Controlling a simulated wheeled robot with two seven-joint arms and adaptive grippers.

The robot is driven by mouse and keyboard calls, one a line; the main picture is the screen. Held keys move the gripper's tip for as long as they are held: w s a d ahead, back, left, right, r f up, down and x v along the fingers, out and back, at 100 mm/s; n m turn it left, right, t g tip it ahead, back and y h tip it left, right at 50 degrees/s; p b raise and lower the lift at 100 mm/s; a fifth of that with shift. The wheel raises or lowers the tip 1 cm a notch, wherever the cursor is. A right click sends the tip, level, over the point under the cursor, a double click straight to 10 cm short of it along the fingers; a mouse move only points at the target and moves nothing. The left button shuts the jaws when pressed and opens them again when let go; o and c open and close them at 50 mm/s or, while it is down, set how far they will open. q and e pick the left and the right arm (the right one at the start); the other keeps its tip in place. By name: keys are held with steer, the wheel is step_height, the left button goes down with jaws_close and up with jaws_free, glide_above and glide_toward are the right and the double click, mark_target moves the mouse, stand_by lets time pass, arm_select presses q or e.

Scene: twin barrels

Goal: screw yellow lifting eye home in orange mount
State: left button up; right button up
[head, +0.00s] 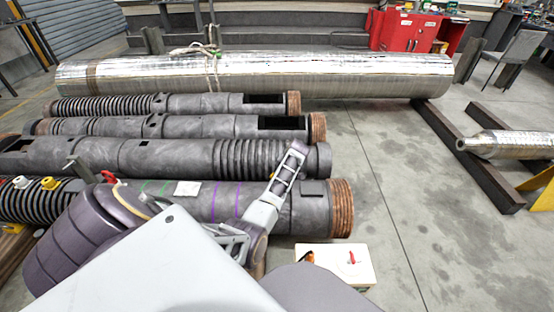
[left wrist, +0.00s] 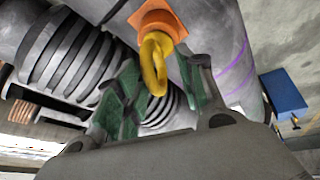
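In the left wrist view the yellow lifting eye (left wrist: 155,62) sits at the orange mount (left wrist: 160,20) on a grey barrel. Its ring hangs toward my camera; how deep its thread sits is hidden. My left gripper (left wrist: 163,85) is open, its green-padded fingers on either side of the eye with gaps visible. In the head view my own left arm covers much of that area, and I cannot clearly pick out this eye or mount. My right gripper (head: 294,152) appears edge-on over the near barrel (head: 310,215); its opening cannot be judged.
Other yellow (head: 50,183) and white (head: 21,182) fittings stand on the ribbed barrel part at left. More grey barrels lie behind, then a long silver cylinder (head: 270,75). A pale box (head: 340,262) stands at front. Floor at right is partly clear, beside dark beams (head: 490,175).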

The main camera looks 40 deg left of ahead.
arm_select(q)
steer(key=shift+f+b, duration=0.7)
steer(key=shift+f, duration=0.8)
steer(key=c, duration=0.9)
steer(key=shift+s+d+f, duration=0.1)
jaws_close()
